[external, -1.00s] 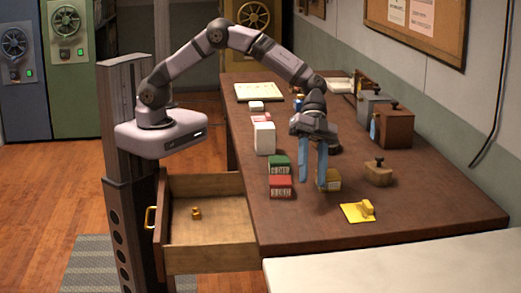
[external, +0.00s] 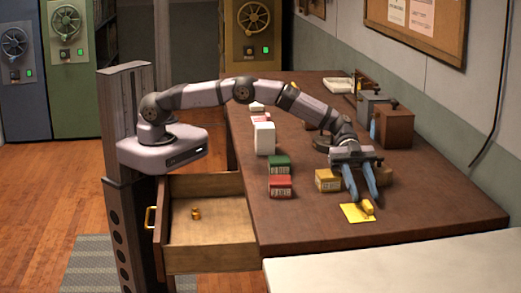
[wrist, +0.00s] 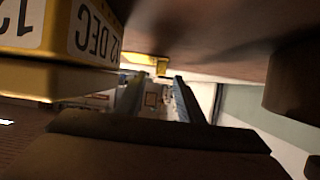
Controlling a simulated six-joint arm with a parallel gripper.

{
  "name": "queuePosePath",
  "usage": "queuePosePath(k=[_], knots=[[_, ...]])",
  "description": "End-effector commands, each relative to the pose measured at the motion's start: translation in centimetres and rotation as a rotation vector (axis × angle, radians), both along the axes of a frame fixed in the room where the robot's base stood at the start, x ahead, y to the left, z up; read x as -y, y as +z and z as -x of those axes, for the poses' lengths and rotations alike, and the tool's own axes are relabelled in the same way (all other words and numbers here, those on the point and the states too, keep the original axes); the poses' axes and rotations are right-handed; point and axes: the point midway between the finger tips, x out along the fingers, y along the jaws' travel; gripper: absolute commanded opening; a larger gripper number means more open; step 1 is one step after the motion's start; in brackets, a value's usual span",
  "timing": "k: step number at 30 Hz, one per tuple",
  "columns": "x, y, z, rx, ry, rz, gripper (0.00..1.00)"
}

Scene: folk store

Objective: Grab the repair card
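The yellow card (external: 349,212), probably the repair card, lies flat near the front of the brown table, with a small yellow block-like grip (external: 368,207) standing on its right side. It also shows as a yellow strip in the wrist view (wrist: 135,58). My gripper (external: 363,199) is open, its two blue fingers apart and pointing down at the card's back edge, close to the grip.
A yellow date box (external: 328,181) stands just left of my fingers and looms close in the wrist view (wrist: 60,45). A small brown block (external: 384,174) is behind right. Green (external: 279,165) and red (external: 280,187) boxes stand left. An open drawer (external: 208,259) juts out. The table's right front is clear.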

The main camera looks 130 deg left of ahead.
Motion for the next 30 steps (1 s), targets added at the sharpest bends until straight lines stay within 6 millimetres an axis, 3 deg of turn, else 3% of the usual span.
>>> queuePosePath(k=[9, 20, 21, 25, 30], knots=[[1.8, -1.1, -1.8, -0.001, 0.0, -0.001, 0.34], [2.2, -1.3, -2.1, -0.001, 0.0, 0.0, 0.34], [2.2, -1.2, -2.1, -0.001, 0.0, 0.0, 0.32], [2.2, -1.2, -2.1, -0.001, 0.0, 0.0, 0.01], [2.1, -1.2, -2.1, -0.001, 0.0, 0.0, 0.0]])
